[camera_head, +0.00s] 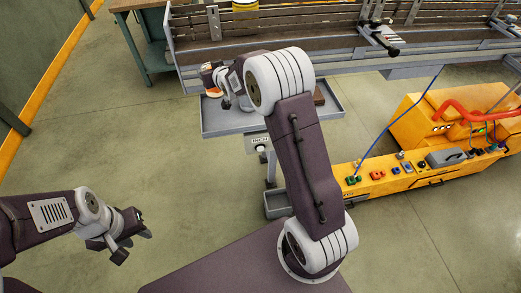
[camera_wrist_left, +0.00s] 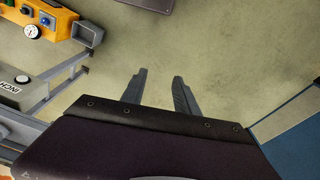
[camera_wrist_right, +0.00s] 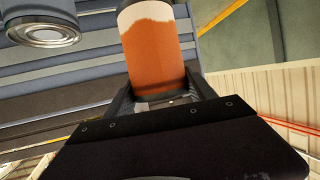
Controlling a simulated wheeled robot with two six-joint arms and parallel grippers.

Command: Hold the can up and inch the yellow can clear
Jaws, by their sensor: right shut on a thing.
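My right gripper (camera_wrist_right: 160,95) is shut on an orange can with a white band (camera_wrist_right: 155,45), in the right wrist view. In the head view, this can (camera_head: 212,91) is partly hidden by my right gripper, over the grey tray near the conveyor's front edge. The yellow can (camera_head: 245,4) is cut off by the top edge of the head view, on the conveyor. My left gripper (camera_head: 128,243) is open and empty at lower left, well away from the conveyor; its spread fingers show in the left wrist view (camera_wrist_left: 159,80). A box labelled INCH (camera_head: 260,140) hangs below the tray.
A yellow control console (camera_head: 415,180) stands at right. In the right wrist view, a grey cylinder (camera_wrist_right: 45,27) shows at upper left. Floor at left is clear.

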